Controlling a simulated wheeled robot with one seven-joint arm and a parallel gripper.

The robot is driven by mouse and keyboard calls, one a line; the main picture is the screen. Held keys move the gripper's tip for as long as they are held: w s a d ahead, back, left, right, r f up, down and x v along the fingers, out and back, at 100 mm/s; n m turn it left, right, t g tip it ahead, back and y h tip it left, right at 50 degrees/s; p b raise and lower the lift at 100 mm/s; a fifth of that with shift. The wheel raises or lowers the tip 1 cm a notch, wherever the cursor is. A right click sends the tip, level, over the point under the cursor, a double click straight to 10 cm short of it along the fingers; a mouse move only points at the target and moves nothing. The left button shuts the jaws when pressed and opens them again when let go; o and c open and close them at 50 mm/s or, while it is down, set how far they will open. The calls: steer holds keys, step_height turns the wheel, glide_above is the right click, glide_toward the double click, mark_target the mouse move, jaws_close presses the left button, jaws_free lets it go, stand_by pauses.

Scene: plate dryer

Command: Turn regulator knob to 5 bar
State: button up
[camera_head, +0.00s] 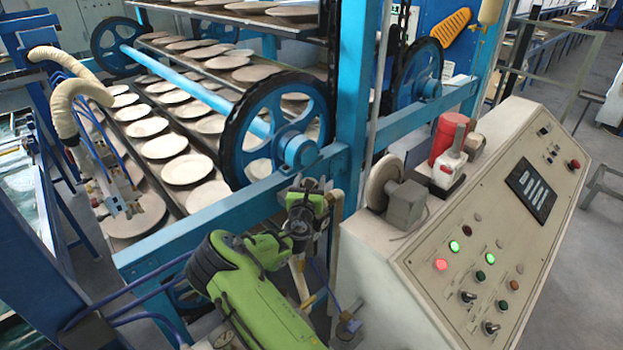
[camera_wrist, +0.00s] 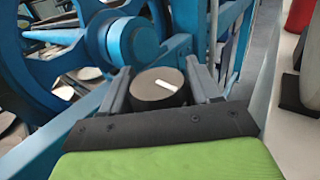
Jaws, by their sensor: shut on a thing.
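The regulator knob (camera_wrist: 158,88) is a dark round cylinder with a grey-brown top face, seen in the wrist view between my two fingers. A short white mark (camera_wrist: 168,86) on its top face runs from the centre toward the right and slightly down. My gripper (camera_wrist: 158,78) is shut on the knob, with one grey finger on each side. In the head view my gripper (camera_head: 311,186) is beside the blue upright post, at the crossbeam. The knob cannot be made out there, and no pressure scale or gauge reading is legible.
A blue upright post (camera_head: 352,90) and blue crossbeam (camera_head: 225,205) stand close to my gripper. A large blue wheel (camera_head: 277,127) is behind it. A beige control panel (camera_head: 465,240) stands to the right. Racks of plates (camera_head: 165,146) fill the back left.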

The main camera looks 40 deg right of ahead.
steer(key=shift+n+t+y+p, duration=0.35)
steer(key=shift+n+t+y, duration=0.25)
steer(key=shift+y, duration=0.2)
steer(key=shift+a, duration=0.1)
steer(key=o, duration=1)
steer(key=shift+c, duration=0.2)
steer(key=b+v, duration=0.8)
steer(key=v, duration=0.7)
steer(key=shift+s+a, duration=0.15)
steer(key=shift+s, duration=0.15)
